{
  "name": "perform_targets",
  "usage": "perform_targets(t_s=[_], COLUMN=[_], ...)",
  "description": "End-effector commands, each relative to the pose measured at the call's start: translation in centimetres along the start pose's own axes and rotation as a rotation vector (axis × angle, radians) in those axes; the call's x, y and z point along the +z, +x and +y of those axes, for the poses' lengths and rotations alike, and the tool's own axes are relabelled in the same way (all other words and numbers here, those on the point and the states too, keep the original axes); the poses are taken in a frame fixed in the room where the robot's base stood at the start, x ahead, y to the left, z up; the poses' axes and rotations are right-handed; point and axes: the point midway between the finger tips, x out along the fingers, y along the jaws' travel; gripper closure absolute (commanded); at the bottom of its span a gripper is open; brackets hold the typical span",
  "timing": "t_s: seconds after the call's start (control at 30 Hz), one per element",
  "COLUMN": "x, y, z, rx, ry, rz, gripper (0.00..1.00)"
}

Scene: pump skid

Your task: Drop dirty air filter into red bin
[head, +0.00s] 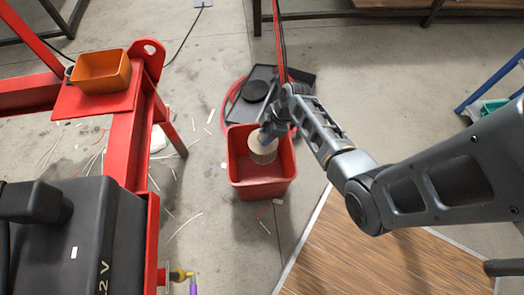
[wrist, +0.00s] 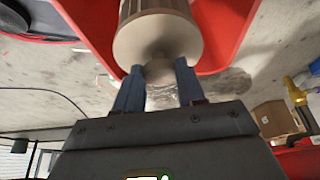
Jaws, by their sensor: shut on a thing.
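The dirty air filter (head: 263,148) is a beige, pleated cylinder. In the head view it is over the opening of the red bin (head: 262,189), which stands on the concrete floor. My gripper (head: 270,131) is shut on the filter at its upper end. In the wrist view the two fingers of my gripper (wrist: 160,85) close on the narrow end of the filter (wrist: 157,38), and the bin's red wall (wrist: 228,30) shows behind it. How far the filter is below the bin's rim I cannot tell.
A black tray (head: 298,77) with a dark round thing lies behind the bin. The red skid frame (head: 125,150) with an orange box (head: 101,70) stands at left. A wooden platform (head: 375,255) is at lower right. Pale scraps litter the floor.

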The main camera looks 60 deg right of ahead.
Motion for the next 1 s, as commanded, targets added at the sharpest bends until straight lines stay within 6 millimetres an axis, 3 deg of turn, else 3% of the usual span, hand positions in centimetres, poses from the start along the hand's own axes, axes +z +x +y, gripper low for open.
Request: perform_targets(t_s=[0.07, 0.1, 0.4, 0.73, 1.0], x=[-0.1, -0.1, 0.0, -0.1, -0.1], y=[-0.1, -0.1, -0.1, -0.6, -4.9], z=[0.0, 0.0, 0.0, 0.0, 0.0], rx=[0.000, 0.000, 0.000, 0.000, 0.002], ry=[0.000, 0.000, 0.000, 0.001, 0.000], rz=[0.000, 0.000, 0.000, 0.000, 0.000], gripper=[1.00, 0.60, 0.31, 0.31, 0.31])
